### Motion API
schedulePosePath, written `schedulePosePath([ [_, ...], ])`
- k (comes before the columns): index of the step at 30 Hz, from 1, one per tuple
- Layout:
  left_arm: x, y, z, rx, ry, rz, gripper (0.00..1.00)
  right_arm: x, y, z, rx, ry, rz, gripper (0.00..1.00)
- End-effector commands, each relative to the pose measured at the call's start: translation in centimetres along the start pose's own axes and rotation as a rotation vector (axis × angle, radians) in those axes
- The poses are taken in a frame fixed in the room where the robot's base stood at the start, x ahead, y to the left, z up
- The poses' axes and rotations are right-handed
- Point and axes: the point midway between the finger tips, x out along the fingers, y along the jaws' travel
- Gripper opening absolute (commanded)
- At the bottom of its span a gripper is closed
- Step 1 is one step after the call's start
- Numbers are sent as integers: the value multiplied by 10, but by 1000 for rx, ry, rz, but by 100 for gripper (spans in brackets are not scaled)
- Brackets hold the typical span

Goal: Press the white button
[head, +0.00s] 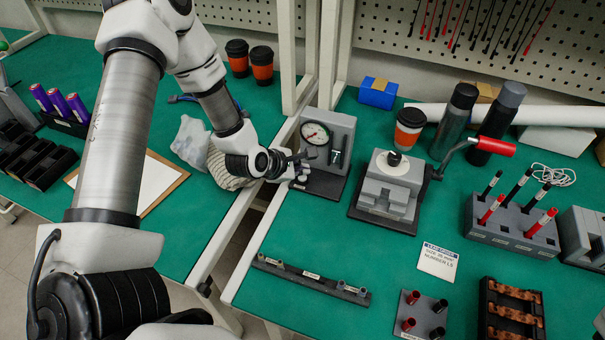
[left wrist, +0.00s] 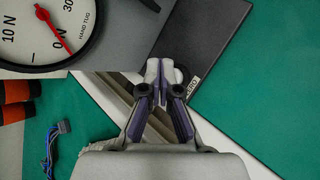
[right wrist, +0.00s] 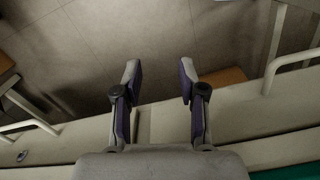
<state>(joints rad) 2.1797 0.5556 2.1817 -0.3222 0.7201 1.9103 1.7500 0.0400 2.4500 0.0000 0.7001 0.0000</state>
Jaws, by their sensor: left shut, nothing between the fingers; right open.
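The grey force gauge (head: 327,142) has a round dial with a red needle and stands on a dark base plate at the table's left edge. Its dial also shows in the left wrist view (left wrist: 45,30), with the needle near 0 N. My left gripper (head: 298,164) is shut and empty, with its tips at the gauge's lower front. In the left wrist view, the white button (left wrist: 180,74) shows partly behind the fingertips, beside a ZERO label. I cannot tell whether the tips touch it. My right gripper (right wrist: 157,78) is open and empty, away from the gauge.
A grey clamp device (head: 390,187) with a red-handled lever stands right of the gauge. Orange cups (head: 262,65) stand behind my left arm. A dark rail (head: 311,278) lies near the front edge. Green table between rail and gauge is clear. A gap separates the two tables.

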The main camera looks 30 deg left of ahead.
Motion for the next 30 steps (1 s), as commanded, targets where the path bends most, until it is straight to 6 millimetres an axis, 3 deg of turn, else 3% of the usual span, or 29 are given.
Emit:
schedulePosePath([
  [14, -7, 5, 5, -1, 0, 0, 0, -6, 0, 0, 0, 0, 0, 41],
  [30, -40, 30, 29, -1, -1, 1, 0, -40, 0, 0, 0, 0, 0, 41],
])
